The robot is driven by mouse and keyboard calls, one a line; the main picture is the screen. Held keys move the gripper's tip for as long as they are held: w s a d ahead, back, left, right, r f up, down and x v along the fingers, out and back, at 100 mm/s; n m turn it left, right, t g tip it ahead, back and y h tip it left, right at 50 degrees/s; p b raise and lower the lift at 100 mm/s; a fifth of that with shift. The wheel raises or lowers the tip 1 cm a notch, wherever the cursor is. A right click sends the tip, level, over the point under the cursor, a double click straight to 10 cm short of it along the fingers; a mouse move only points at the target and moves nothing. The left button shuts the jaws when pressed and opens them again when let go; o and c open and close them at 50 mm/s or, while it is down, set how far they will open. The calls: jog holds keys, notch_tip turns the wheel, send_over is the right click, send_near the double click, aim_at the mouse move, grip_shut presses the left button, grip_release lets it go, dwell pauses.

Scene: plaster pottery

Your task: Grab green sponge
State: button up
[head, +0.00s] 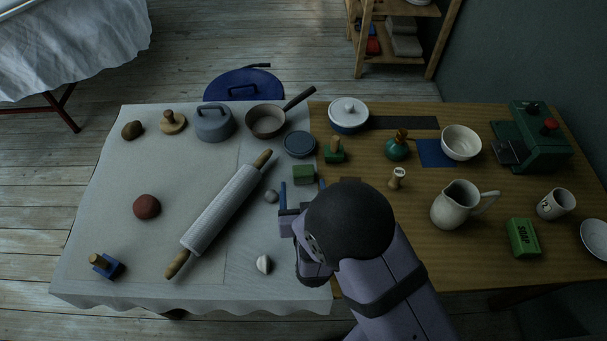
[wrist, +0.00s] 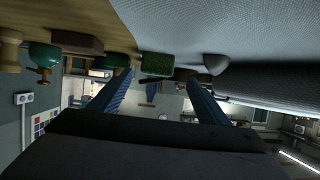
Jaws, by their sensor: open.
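The green sponge (head: 303,174) is a small block lying at the right edge of the white cloth, close to the wooden tabletop. My gripper (head: 302,188) is open and empty just on the near side of it, with its blue fingers pointing at it. In the wrist view, which looks upside down, the sponge (wrist: 158,64) shows a rough green face in the gap between the two fingertips (wrist: 159,79). I cannot tell whether either finger touches it. My arm hides part of the table to the right of the gripper.
A grey ball (head: 271,196) and a rolling pin (head: 222,211) lie left of the sponge. A green block with a wooden knob (head: 333,151) and a blue round lid (head: 300,144) stand behind it. A brown block (wrist: 76,42) sits beside it. A green soap box (head: 524,237) lies far right.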

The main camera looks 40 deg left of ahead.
aim_at(304, 176)
jog(key=shift+x, duration=1.05)
jog(key=shift+w+a+p, duration=0.35)
jog(key=shift+w+p, duration=0.15)
jog(key=shift+p, duration=0.05)
jog(key=shift+p+x, duration=0.5)
jog(key=shift+x, duration=1.6)
jog(key=shift+w+d, duration=0.1)
jog(key=shift+d, duration=0.05)
jog(key=c, duration=1.1)
